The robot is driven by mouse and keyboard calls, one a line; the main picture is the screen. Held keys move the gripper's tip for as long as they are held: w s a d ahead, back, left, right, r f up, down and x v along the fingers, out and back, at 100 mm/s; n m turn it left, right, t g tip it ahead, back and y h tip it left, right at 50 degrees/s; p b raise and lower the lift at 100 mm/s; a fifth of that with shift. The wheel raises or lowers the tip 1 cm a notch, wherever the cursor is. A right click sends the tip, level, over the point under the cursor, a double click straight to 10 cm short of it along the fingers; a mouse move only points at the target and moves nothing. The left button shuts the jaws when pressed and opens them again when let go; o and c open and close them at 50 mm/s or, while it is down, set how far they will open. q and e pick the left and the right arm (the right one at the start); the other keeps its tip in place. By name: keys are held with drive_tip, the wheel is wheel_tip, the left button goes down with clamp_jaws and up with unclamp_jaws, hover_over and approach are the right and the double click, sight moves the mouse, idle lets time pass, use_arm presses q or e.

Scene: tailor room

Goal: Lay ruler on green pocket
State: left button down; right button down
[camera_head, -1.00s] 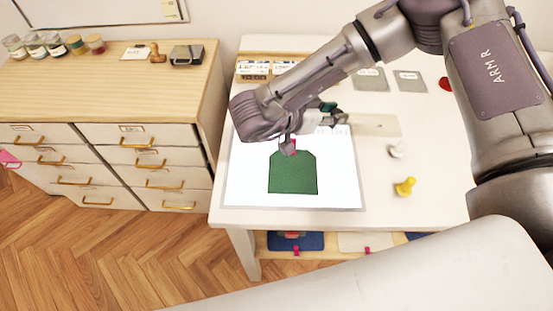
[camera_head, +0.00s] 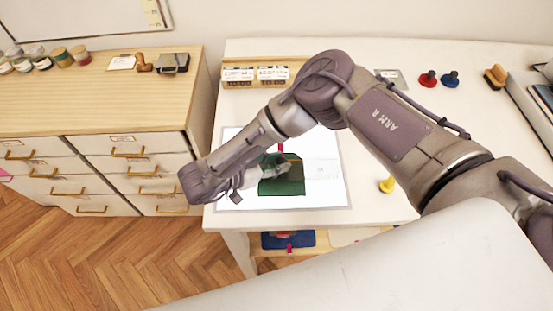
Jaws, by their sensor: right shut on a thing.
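The green pocket (camera_head: 283,188) lies flat on a white sheet (camera_head: 330,193) on the table. My right arm reaches across from the right, and my right gripper (camera_head: 272,168) is low over the upper part of the pocket. It is shut on the ruler (camera_head: 321,168), a pale see-through strip that sticks out to the right over the sheet. The ruler's left part is hidden by the gripper and wrist. I cannot tell whether the ruler touches the pocket. My left gripper is out of view.
A yellow pawn-shaped piece (camera_head: 387,185) stands right of the sheet. Red (camera_head: 428,79) and blue (camera_head: 450,80) pieces and a brush (camera_head: 496,76) are at the back right. Labelled boxes (camera_head: 256,75) stand at the back left. A drawer cabinet (camera_head: 100,110) is at the left.

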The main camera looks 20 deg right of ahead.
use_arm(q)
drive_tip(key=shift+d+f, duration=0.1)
use_arm(e)
drive_tip(key=shift+f+b, duration=0.3)
drive_tip(key=shift+b, duration=0.1)
drive_tip(key=c, duration=0.9)
unclamp_jaws()
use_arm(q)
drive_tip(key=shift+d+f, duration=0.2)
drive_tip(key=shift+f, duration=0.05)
use_arm(e)
drive_tip(key=shift+o, duration=0.2)
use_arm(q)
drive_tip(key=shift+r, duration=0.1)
use_arm(e)
drive_tip(key=shift+r, duration=0.1)
drive_tip(key=shift+r+p, duration=0.3)
drive_tip(key=shift+p, duration=0.1)
drive_tip(key=shift+a, duration=0.4)
drive_tip(key=b+v, duration=0.3)
drive_tip(key=v, duration=0.7)
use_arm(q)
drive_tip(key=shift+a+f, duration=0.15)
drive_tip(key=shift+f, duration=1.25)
use_arm(e)
drive_tip(key=shift+s+a+r, duration=0.25)
drive_tip(key=shift+a+r, duration=0.15)
drive_tip(key=shift+a, duration=0.1)
